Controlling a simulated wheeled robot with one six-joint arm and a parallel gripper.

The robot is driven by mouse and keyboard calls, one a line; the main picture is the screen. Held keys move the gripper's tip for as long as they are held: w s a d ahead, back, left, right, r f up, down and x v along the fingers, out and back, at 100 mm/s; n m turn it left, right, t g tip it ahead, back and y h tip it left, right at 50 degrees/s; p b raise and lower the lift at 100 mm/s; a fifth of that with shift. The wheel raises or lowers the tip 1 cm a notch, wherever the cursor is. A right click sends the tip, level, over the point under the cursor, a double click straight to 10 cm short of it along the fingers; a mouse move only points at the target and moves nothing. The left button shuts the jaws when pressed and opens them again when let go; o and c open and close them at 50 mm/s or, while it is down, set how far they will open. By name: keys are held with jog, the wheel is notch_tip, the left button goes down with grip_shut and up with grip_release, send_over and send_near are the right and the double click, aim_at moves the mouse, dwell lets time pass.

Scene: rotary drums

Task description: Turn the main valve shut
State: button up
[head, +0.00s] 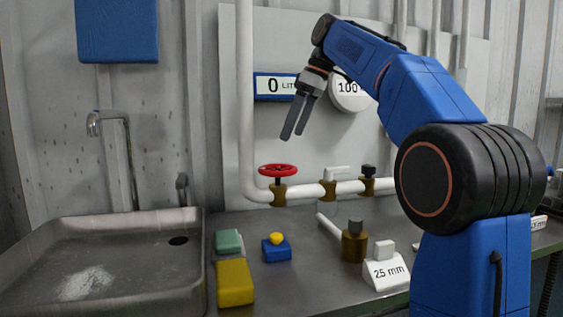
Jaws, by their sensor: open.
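The red handwheel valve (278,170) sits on a brass body on the white pipe (310,191), in the middle of the head view. Its wheel lies flat, facing up. My gripper (292,136) hangs from the blue arm above and slightly right of the wheel in the picture, fingers pointing down. It is open and empty, apart from the wheel. Farther right on the same pipe are a brass fitting with a white lever (337,174) and one with a dark knob (368,171). Which way the red wheel is turned cannot be told.
A display reading 0 (274,87) and a round dial (349,95) are behind my gripper. A metal sink (110,262) is at left. Sponges (235,283), a blue box with a yellow button (276,249), a brass fitting (354,246) and a "25 mm" block (386,269) stand on the counter.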

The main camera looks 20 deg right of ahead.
aim_at(279, 167)
jog(key=x, duration=1)
jog(key=shift+w+a+f, duration=0.1)
jog(key=shift+f, duration=0.15)
jog(key=c, duration=0.8)
